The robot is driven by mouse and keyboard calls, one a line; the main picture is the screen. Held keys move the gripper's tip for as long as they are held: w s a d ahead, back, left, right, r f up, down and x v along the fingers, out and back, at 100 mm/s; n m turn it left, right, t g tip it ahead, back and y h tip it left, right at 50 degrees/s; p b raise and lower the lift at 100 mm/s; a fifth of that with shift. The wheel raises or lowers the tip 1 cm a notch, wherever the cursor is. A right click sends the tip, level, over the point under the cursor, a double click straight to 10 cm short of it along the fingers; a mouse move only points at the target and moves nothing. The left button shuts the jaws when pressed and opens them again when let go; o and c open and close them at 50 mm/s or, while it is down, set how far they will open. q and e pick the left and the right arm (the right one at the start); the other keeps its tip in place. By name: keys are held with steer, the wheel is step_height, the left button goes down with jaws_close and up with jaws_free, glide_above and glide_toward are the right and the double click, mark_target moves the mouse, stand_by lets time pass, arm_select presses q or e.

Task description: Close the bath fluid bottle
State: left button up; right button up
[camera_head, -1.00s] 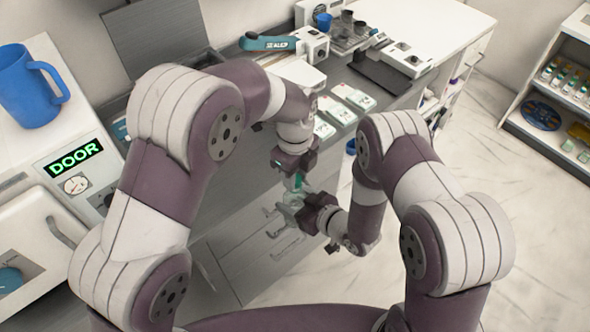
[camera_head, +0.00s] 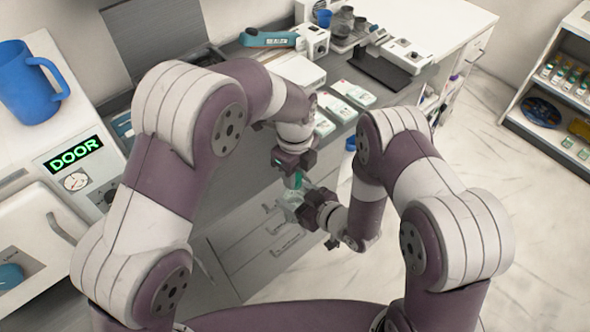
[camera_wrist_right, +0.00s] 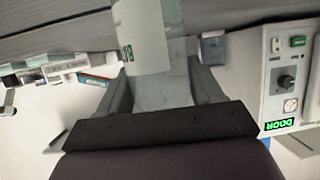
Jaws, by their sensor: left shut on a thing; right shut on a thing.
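The bath fluid bottle (camera_wrist_right: 146,38) has a pale label with green lettering in the right wrist view. It stands between the fingers of my right gripper (camera_wrist_right: 163,85), which is shut on it. In the head view my right gripper (camera_head: 296,202) holds the bottle in front of the drawers. My left gripper (camera_head: 293,172) is directly above, shut on a small green piece (camera_head: 293,181) that looks like the cap. The fingers hide most of the bottle's neck, so I cannot tell whether the cap touches it.
The grey counter behind carries white-and-green packs (camera_head: 342,108), a teal sealer (camera_head: 268,39) and a scale-like device (camera_head: 408,56). A blue mug (camera_head: 27,85) and a panel marked DOOR (camera_head: 75,153) are at left. Drawers (camera_head: 262,235) lie below; open floor is at right.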

arm_select(q)
steer(key=m, duration=0.6)
steer(key=shift+f+m, duration=0.1)
steer(key=shift+m, duration=0.3)
steer(key=m, duration=0.6)
steer(key=o, duration=1)
steer(key=shift+r, duration=2.3)
steer(key=o, duration=0.6)
steer(key=shift+c, duration=0.2)
